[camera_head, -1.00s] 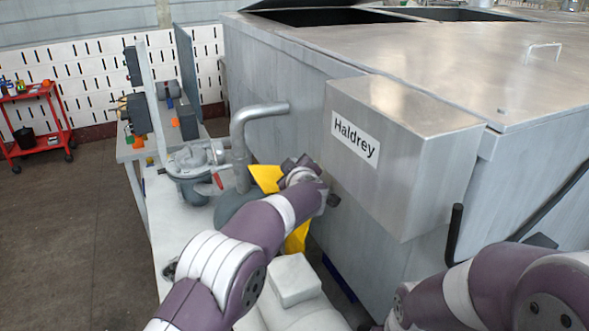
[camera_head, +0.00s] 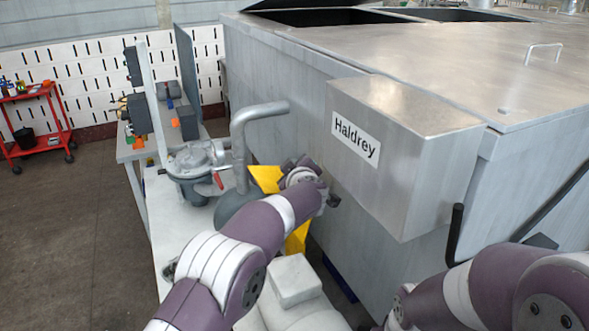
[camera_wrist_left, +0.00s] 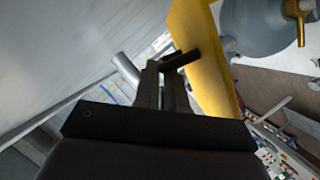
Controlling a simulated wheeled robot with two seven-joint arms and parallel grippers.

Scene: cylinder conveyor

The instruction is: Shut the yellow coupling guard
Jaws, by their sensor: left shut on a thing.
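The yellow coupling guard (camera_head: 297,238) shows in parts behind my left forearm and wrist in the head view. In the left wrist view the guard (camera_wrist_left: 203,55) is a tilted yellow plate just right of my left gripper (camera_wrist_left: 164,72). A short dark handle (camera_wrist_left: 183,59) sticks out from the guard's face. My left gripper's fingers are closed on this handle. In the head view my wrist hides most of the handle and the middle of the guard, and I cannot tell how far it stands open. My right arm shows at the lower right, but its gripper is not visible.
A steel box labelled Haldrey (camera_head: 405,150) juts out just right of my left wrist. A grey bent pipe (camera_head: 240,140) and a pump with a red lever (camera_head: 190,162) stand behind and left. A pale motor box (camera_head: 294,281) lies below my forearm.

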